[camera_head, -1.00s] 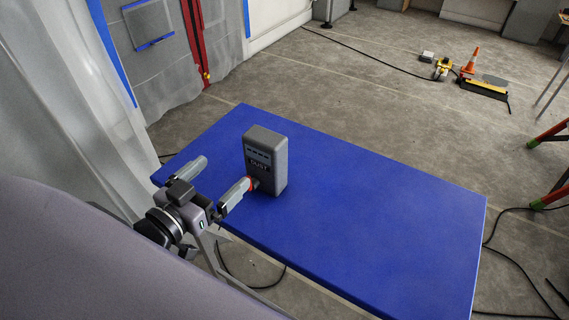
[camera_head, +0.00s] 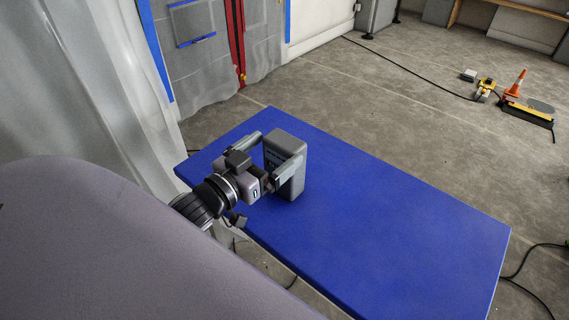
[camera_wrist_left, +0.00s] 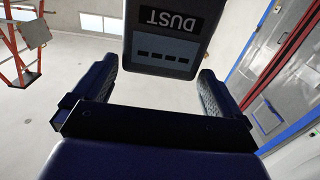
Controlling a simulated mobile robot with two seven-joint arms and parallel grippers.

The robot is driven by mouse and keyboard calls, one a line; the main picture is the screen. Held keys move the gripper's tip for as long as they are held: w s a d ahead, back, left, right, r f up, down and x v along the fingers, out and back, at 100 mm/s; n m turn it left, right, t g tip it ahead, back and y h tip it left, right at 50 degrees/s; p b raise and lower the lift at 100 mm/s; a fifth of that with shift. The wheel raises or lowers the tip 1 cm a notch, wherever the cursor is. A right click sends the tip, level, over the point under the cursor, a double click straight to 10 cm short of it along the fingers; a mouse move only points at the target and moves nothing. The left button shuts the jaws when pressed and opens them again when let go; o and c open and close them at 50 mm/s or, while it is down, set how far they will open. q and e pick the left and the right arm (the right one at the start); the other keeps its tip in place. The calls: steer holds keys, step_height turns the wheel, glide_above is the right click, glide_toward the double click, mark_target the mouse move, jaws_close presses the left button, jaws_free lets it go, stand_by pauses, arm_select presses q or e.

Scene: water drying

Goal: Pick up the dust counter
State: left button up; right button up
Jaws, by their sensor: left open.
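The dust counter (camera_head: 293,185), a grey upright box, stands on the blue table (camera_head: 400,220) near its left end. My left gripper (camera_head: 272,155) is open, with one finger on each side of the counter's upper part. In the left wrist view the counter (camera_wrist_left: 166,40) shows upside down with its "DUST" label and a dark display, between the two spread fingers (camera_wrist_left: 158,85). A gap shows on both sides, so the fingers look apart from it. My right gripper is not in view.
The table's right part is bare. A plastic curtain (camera_head: 105,90) hangs at the left. Black cables lie on the floor.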

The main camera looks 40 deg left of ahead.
mark_target(292, 137)
arm_select(q)
steer(key=shift+w+d+f, duration=0.1)
steer(key=shift+w+d, duration=0.05)
steer(key=shift+w, duration=1.4)
steer(key=shift+w+d, duration=0.1)
steer(key=shift+w, duration=1.4)
steer(key=c, duration=1.2)
